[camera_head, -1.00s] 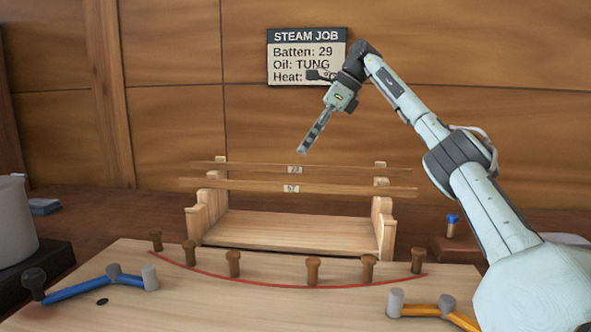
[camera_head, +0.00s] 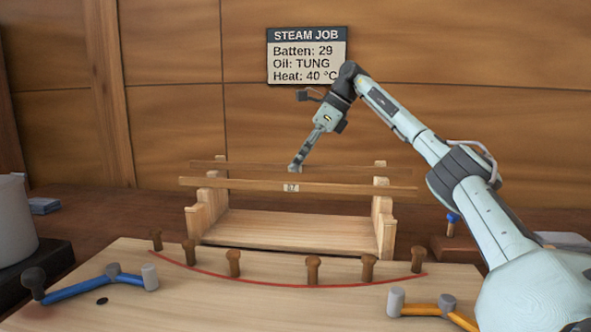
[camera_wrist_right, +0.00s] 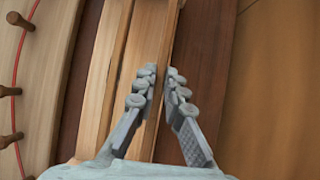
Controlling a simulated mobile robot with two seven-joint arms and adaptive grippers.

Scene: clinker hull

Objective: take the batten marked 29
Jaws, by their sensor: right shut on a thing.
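Two wooden battens lie one behind the other across a wooden rack (camera_head: 290,227). The front batten (camera_head: 230,183) has a tag that looks like 07. My right gripper (camera_head: 295,168) reaches down to the middle of the rear batten (camera_head: 232,166), covering its tag. In the wrist view my right gripper (camera_wrist_right: 162,72) has its fingers on both sides of the rear batten (camera_wrist_right: 160,45), shut on it. The batten still rests at rack height. My left gripper is not in view.
A sign (camera_head: 306,55) on the wall reads Batten 29, Oil TUNG, Heat 40 °C. A board (camera_head: 240,300) in front carries several brown pegs along a red curve, with blue (camera_head: 80,288) and orange (camera_head: 428,309) handled pieces beside them. A grey pot (camera_head: 16,225) stands left.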

